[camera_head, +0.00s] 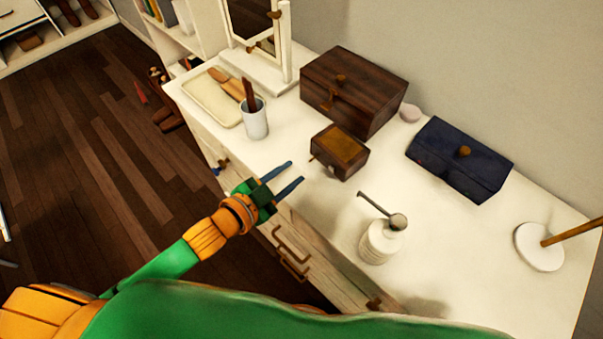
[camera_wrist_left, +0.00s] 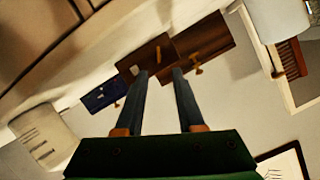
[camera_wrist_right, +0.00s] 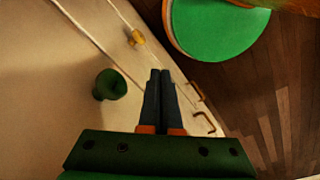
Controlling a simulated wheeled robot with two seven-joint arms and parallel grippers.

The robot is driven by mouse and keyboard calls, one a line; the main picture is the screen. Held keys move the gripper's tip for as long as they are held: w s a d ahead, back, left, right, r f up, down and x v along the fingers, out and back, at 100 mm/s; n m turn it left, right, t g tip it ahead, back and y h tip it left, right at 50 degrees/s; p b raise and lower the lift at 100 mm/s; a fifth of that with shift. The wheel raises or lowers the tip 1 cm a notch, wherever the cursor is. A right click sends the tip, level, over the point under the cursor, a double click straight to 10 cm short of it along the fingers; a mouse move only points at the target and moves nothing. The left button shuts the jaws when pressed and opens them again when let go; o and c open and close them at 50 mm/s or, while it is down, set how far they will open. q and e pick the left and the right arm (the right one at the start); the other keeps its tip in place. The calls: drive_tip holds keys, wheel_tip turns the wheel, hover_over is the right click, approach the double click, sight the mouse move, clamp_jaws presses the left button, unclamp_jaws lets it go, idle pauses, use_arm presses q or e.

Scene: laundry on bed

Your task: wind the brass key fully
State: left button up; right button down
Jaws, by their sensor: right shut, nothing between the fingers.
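The small wooden box (camera_head: 340,151) with a brass-coloured top panel stands near the front edge of the white dresser top. A thin, small brass key (camera_head: 313,158) appears to stick out from its left side; its detail is too small to tell. My left gripper (camera_head: 296,171) is open and empty, just in front of the box and apart from it. In the left wrist view the small box (camera_wrist_left: 147,58) shows beyond the two spread fingertips; I cannot make out the key clearly there. My right gripper (camera_wrist_right: 161,73) is shut and empty beside the dresser front, outside the head view.
Behind stands a larger dark wooden box (camera_head: 352,90). A white cup (camera_head: 255,122) and a tray (camera_head: 211,98) are left. Drawer handles (camera_head: 291,254) stick out below.

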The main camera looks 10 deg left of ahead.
sight(306, 173)
use_arm(q)
drive_tip(key=shift+w+d+f, duration=0.15)
drive_tip(key=shift+w+d, duration=0.2)
drive_tip(key=shift+d, duration=0.4)
drive_tip(key=w, duration=0.1)
drive_tip(key=w+d+f, duration=0.1)
drive_tip(key=w, duration=0.1)
drive_tip(key=w+f, duration=0.1)
drive_tip(key=w, duration=0.1)
drive_tip(key=shift+d+f, duration=0.15)
drive_tip(key=shift+f, duration=0.05)
drive_tip(key=shift+w+d+f, duration=0.1)
drive_tip(key=shift+w+d, duration=0.05)
drive_tip(key=shift+s+d+r, duration=0.15)
drive_tip(key=shift+s+r, duration=0.05)
drive_tip(key=shift+s, duration=0.05)
drive_tip(key=shift+f, duration=0.1)
clamp_jaws()
